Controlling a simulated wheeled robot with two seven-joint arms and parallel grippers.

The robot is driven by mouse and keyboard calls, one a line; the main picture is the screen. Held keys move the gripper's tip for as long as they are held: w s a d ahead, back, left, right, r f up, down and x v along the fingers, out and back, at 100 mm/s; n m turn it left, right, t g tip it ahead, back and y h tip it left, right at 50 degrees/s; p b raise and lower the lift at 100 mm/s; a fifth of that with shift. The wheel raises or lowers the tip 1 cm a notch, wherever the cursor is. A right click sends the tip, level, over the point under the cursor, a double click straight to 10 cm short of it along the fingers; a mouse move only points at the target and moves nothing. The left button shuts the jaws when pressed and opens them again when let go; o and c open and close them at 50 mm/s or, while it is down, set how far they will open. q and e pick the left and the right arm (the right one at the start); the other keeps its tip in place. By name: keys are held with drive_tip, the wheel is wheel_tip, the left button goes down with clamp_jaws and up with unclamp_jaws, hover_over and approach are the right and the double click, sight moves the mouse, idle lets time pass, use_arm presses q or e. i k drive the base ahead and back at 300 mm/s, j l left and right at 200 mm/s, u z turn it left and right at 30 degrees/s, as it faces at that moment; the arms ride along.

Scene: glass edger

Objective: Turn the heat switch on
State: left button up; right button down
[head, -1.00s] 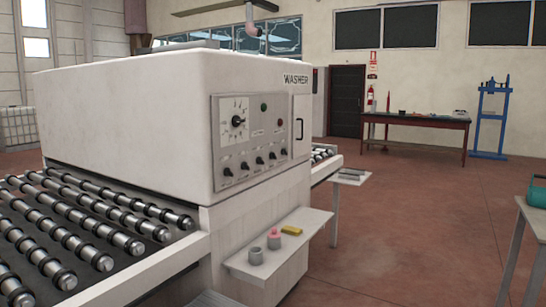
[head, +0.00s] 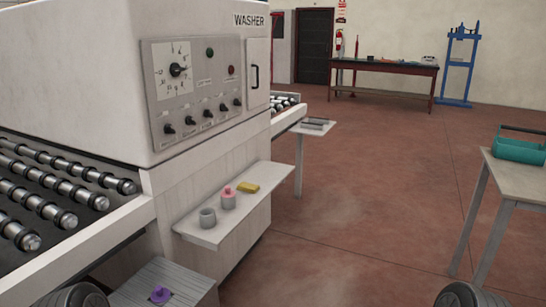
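The washer (head: 70,70) is a big white machine on the left in the head view. Its grey control panel (head: 200,140) faces right and carries a large dial (head: 178,69), a green button (head: 210,52) and a red button (head: 231,70). Below them is a row of several small black switches, among them the leftmost (head: 169,129), a middle one (head: 207,113) and the rightmost (head: 237,102). Their labels are too small to read, so I cannot tell which is the heat switch. Neither gripper is in view; only dark rounded parts of my arms show at the bottom edge.
A white shelf (head: 212,236) below the panel holds a grey cup (head: 207,218), a pink-topped pot (head: 228,200) and a yellow block (head: 248,187). A grey box (head: 190,283) with a purple knob (head: 160,294) stands lower left. A table (head: 520,177) stands right. The floor between is clear.

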sight(223, 107)
drive_tip(key=i+l+z, duration=0.25)
drive_tip(key=i, duration=0.35)
drive_tip(key=i+l+z, duration=0.3)
drive_tip(key=i, duration=0.3)
drive_tip(key=i+z, duration=0.25)
drive_tip(key=i, duration=0.35)
drive_tip(key=i+l+u, duration=0.15)
drive_tip(key=i+u, duration=0.25)
drive_tip(key=i, duration=0.15)
drive_tip(key=i+l+u, duration=0.3)
drive_tip(key=i+u, duration=0.15)
drive_tip(key=i+l+u, duration=0.85)
drive_tip(key=l, duration=0.25)
